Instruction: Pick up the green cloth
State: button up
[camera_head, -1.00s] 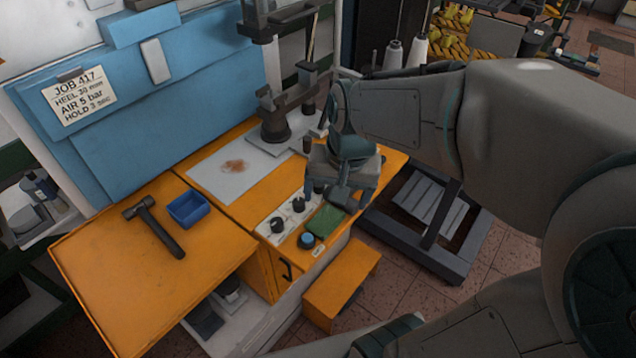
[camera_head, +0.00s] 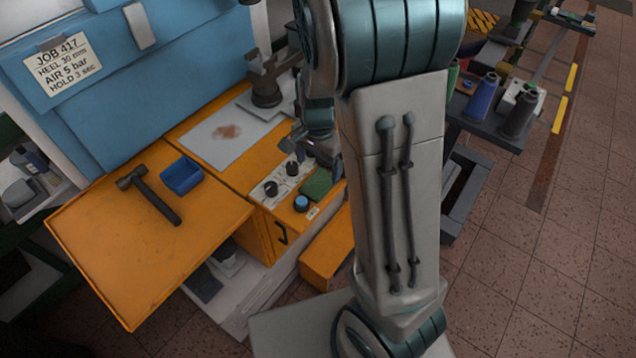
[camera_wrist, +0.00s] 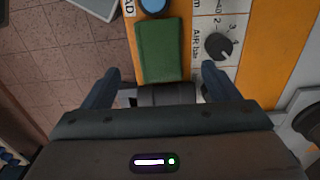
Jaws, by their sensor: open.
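The green cloth (camera_head: 317,184) lies flat on the orange bench top, right of the dial panel and behind a blue round knob. In the wrist view the green cloth (camera_wrist: 160,50) is a neat rectangle ahead of my gripper (camera_wrist: 160,82), roughly centred between the two fingers. In the head view my gripper (camera_head: 318,152) is near the cloth's far side and partly hidden by my arm. I cannot tell the exact height above the cloth.
The dial panel (camera_head: 289,181) stands left of the cloth, with the blue knob (camera_head: 301,203) in front. A press (camera_head: 266,85) stands behind.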

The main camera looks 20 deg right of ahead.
aim_at(316, 184)
jog(key=shift+s+a+f, duration=0.1)
jog(key=shift+a+f, duration=0.05)
jog(key=shift+f, duration=1.35)
jog(key=shift+s+a+f, duration=0.1)
jog(key=shift+a+f, duration=0.05)
jog(key=shift+f, duration=1.35)
jog(key=c, duration=1.1)
